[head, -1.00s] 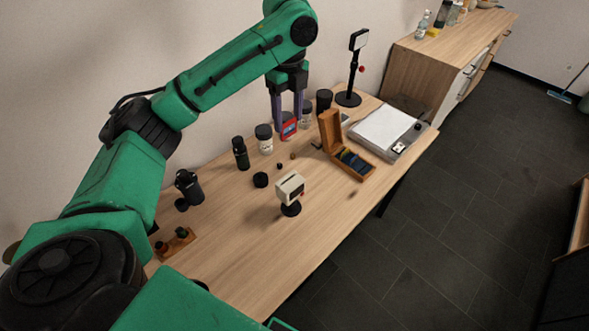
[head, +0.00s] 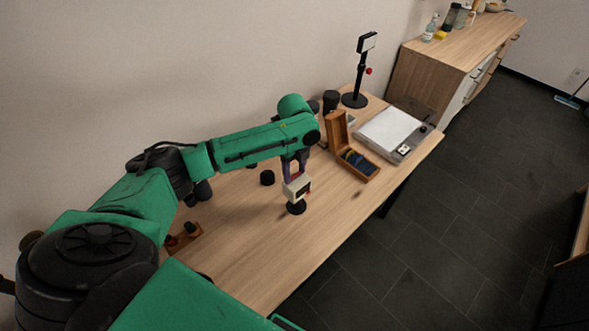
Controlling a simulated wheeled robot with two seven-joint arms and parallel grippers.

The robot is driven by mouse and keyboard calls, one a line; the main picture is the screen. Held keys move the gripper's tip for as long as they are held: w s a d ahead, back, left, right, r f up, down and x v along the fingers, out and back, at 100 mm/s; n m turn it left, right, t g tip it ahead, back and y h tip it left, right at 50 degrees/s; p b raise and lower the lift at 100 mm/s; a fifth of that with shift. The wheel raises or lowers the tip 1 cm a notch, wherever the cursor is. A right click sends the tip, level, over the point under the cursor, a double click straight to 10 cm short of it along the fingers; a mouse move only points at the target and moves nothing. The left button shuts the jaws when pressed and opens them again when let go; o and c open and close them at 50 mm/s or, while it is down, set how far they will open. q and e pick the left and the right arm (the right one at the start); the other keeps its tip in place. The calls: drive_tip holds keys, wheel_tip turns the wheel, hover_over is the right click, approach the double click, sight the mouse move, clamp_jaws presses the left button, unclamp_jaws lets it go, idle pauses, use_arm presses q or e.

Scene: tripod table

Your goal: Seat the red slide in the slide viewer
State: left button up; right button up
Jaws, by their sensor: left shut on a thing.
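The slide viewer (head: 297,188) is a small cream box with a dark front on a round black base, standing on the table. My left gripper (head: 294,174) points down just above the top of the viewer. It is shut on the red slide (head: 298,176), of which only a little red shows between the fingers and the viewer. I cannot tell whether the slide is in the viewer's slot or just above it. My right gripper is not in view.
An open wooden box (head: 358,162) with dark slides stands right of the viewer. Beyond are a light panel (head: 390,131) and a black stand (head: 355,99). A black cap (head: 267,178) lies left of the viewer. The table's front (head: 265,262) is clear.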

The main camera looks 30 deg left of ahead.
use_arm(q)
drive_tip(key=o, duration=1)
drive_tip(key=shift+o, duration=1.4)
wheel_tip(320, 180, up, 12)
drive_tip(key=b, duration=0.2)
